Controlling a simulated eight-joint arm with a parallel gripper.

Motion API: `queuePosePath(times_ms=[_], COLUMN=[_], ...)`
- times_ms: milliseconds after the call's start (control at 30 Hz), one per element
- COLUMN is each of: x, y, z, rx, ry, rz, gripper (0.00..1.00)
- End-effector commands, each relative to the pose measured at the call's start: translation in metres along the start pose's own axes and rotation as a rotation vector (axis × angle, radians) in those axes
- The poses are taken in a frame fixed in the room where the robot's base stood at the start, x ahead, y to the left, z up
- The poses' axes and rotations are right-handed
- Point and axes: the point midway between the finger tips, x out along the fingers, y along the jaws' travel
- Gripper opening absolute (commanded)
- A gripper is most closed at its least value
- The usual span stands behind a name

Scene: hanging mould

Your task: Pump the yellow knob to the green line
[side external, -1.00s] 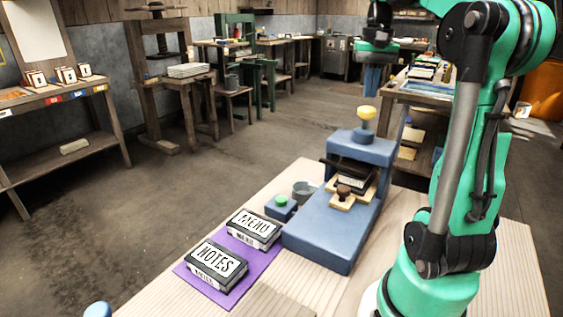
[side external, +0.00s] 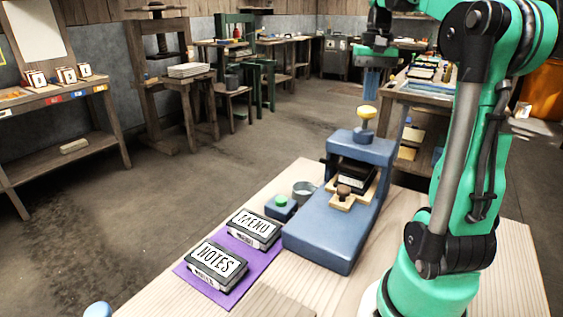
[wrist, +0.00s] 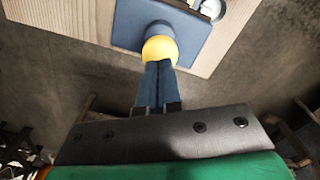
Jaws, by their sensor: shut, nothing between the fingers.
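The yellow knob (side external: 366,112) stands on a short post on top of the blue press (side external: 322,232). It also shows in the wrist view (wrist: 160,49), at the end of my fingers. My gripper (side external: 370,98) points down just above the knob, with its blue fingers shut and empty. In the wrist view the fingertips (wrist: 159,64) overlap the knob's edge; I cannot tell whether they touch it. A dark block (side external: 354,178) sits inside the press, above a wooden piece with a brown knob (side external: 344,190). I cannot make out a green line.
A small blue block with a green button (side external: 281,201) and a grey cup (side external: 303,190) stand left of the press.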

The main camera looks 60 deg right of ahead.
Motion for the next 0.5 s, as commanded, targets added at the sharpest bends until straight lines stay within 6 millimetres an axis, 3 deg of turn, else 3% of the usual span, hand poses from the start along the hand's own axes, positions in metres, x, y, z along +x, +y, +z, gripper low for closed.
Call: queuePosePath(times_ms=[500], x=[0.018], y=[0.0], z=[0.0], rx=[0.0], ry=[0.0], rz=[0.0], gripper=[0.0])
